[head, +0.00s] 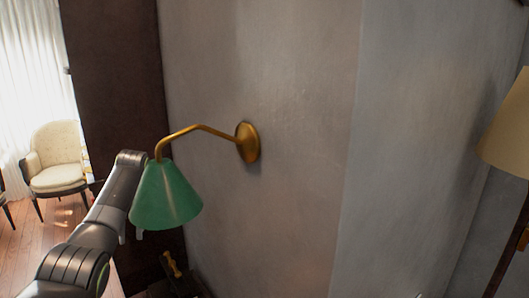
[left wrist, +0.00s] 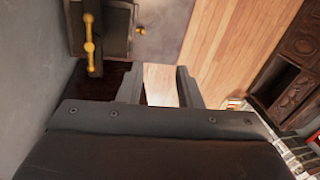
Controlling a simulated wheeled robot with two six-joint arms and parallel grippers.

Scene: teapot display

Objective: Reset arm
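My left arm (head: 95,228) comes in from the left in the head view and reaches up behind the green lamp shade. The shade hides most of the left gripper there, and only a small part shows below its rim. In the left wrist view my left gripper (left wrist: 158,76) has its two fingers apart, with nothing between them but floor seen beyond. My right gripper is in neither view.
The green wall lamp (head: 166,197) hangs from a brass arm on the grey wall (head: 290,90), overlapping my arm in the picture. A cream chair (head: 58,172) stands on the wooden floor at left. A pale lampshade (head: 508,130) is at right. A carved wooden cabinet (left wrist: 290,95) shows in the wrist view.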

